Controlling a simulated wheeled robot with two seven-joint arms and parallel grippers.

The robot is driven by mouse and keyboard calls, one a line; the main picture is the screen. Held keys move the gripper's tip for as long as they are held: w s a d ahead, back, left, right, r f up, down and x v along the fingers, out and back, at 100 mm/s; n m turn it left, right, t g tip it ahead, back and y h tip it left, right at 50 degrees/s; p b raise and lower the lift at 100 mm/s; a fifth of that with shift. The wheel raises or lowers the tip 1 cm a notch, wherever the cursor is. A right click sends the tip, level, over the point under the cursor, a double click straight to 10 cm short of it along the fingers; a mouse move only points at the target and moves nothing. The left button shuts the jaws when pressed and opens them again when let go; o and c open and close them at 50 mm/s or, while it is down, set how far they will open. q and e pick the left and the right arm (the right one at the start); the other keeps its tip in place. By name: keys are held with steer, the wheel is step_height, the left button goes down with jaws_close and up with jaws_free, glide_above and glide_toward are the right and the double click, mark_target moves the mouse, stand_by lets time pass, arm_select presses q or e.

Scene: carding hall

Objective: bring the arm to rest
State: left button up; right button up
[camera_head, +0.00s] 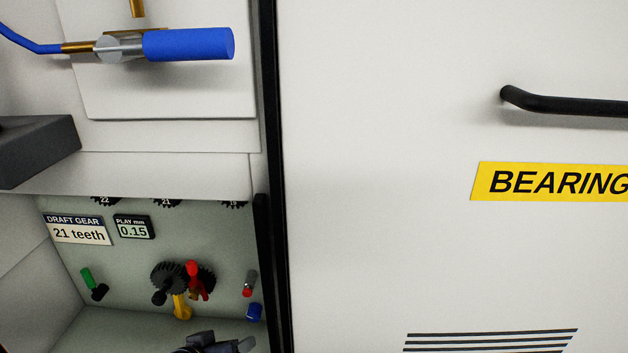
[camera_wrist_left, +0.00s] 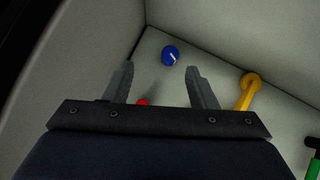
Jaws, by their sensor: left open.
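My left gripper shows in the left wrist view (camera_wrist_left: 160,68) with its two fingers apart and nothing visible between the tips. Part of a dark gripper, my left, shows at the bottom edge of the head view (camera_head: 222,344), below the gears in the open gear recess (camera_head: 75,275). The wrist view shows a blue knob (camera_wrist_left: 170,56) beyond the fingertips, a red tip (camera_wrist_left: 142,103) between the fingers lower down, and a yellow handle (camera_wrist_left: 247,92) to the right. The fingers appear apart from the knob. My right gripper is in neither view.
The recess holds dark gears (camera_head: 168,280), a red lever (camera_head: 192,270), a yellow handle (camera_head: 181,306), a green lever (camera_head: 87,278) and a blue knob (camera_head: 254,312). A blue-handled valve (camera_head: 188,44) is above. A white door (camera_head: 380,220) with a black handle (camera_head: 565,104) fills the right.

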arm_select(q)
steer(key=s+a+r+g, duration=0.2)
steer(key=s, duration=0.6)
steer(key=s+a+r+g, duration=0.2)
steer(key=s+a+r, duration=0.1)
steer(key=s, duration=0.4)
step_height(320, 180, up, 16)
steer(key=s+p, duration=0.1)
steer(key=p, duration=1.5)
steer(key=shift+f, duration=0.2)
steer(key=shift+d, duration=0.1)
